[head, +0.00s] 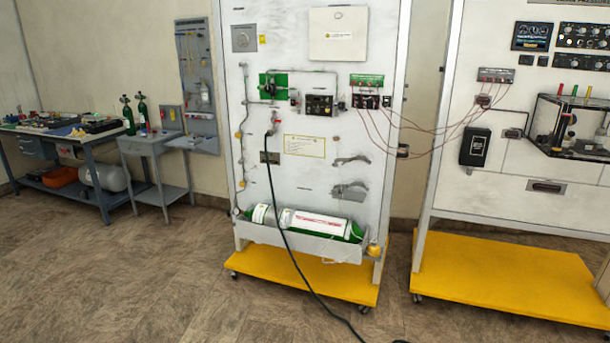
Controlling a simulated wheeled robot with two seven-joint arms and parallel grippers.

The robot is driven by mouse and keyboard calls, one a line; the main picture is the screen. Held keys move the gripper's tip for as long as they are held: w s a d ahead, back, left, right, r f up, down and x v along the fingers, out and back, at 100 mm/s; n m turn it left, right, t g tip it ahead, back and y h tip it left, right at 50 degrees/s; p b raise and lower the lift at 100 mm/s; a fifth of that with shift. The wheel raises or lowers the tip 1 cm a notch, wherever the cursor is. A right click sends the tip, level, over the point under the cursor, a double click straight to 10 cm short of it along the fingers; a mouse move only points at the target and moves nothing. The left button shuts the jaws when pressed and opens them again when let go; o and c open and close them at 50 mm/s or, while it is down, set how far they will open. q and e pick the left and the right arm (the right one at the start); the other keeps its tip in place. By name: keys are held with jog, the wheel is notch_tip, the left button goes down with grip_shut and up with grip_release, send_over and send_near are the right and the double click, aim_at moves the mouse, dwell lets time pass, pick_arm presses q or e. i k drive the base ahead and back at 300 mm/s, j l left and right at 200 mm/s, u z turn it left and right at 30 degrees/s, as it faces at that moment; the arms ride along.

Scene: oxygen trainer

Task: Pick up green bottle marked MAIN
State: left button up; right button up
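Two small dark green bottles stand upright side by side on a small grey side table, at the left of the head view. One is the left green bottle (128,115), the other the right green bottle (143,111). A larger green and white cylinder (312,223) lies on its side in a tray low on the white trainer panel. It has a white label with red print. The word MAIN cannot be read on any of them at this size. Neither of my grippers shows in the view.
The grey side table (165,149) stands beside a cluttered workbench (80,141). The white trainer panel (300,180) stands on a yellow wheeled base (300,272). A dark hose (285,240) hangs from it onto the floor. A second panel (500,205) stands right. Floor at front left is clear.

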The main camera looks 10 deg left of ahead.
aim_at(127, 112)
jog(key=i+j+u, duration=0.25)
jog(key=j+u, duration=0.2)
jog(key=i+j+u, duration=0.3)
jog(key=j+u, duration=0.15)
jog(key=i+j+u, duration=0.6)
jog(key=i+u, duration=0.15)
jog(key=u, duration=0.15)
jog(key=i+u, duration=0.3)
jog(key=i, duration=1.7)
jog(key=i+z, duration=0.1)
jog(key=i, duration=0.85)
jog(key=i+j, duration=0.15)
jog(key=i, duration=0.8)
jog(key=i+j+z, duration=0.1)
jog(key=i+z, duration=0.35)
jog(key=i+j+z, duration=0.25)
jog(key=i+z, duration=0.15)
jog(key=i+j+z, duration=0.7)
jog(key=z, duration=0.15)
jog(key=j, duration=0.1)
